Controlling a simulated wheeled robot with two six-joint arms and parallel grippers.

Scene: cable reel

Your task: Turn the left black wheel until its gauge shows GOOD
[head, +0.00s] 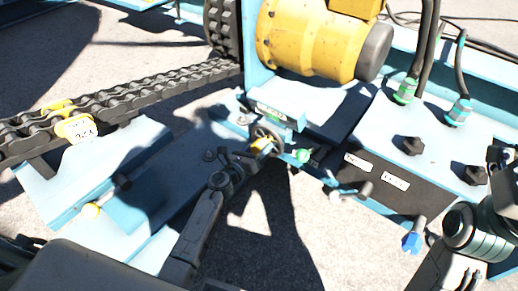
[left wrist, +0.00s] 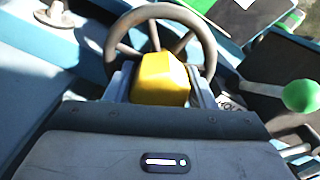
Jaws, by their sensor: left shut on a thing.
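The left black wheel (head: 268,133) is a small dark handwheel under the machine's front edge; it fills the top middle of the left wrist view (left wrist: 206,42). A yellow block-shaped grip (left wrist: 160,78) sits at its near rim. My left gripper (head: 258,147) is shut on this yellow grip, with a finger on each side of it. A gauge strip with green and white (head: 270,112) is just above the wheel; its reading is too small to tell. Part of a green and white panel also shows in the left wrist view (left wrist: 240,14). My right gripper (head: 503,158) is at the right edge, partly cut off.
A green-knobbed lever (left wrist: 298,96) stands close to the right of the wheel. A heavy chain (head: 130,100) and a yellow motor (head: 315,40) are behind. A dark labelled box front (head: 385,180) and a blue-tipped lever (head: 412,240) are at right.

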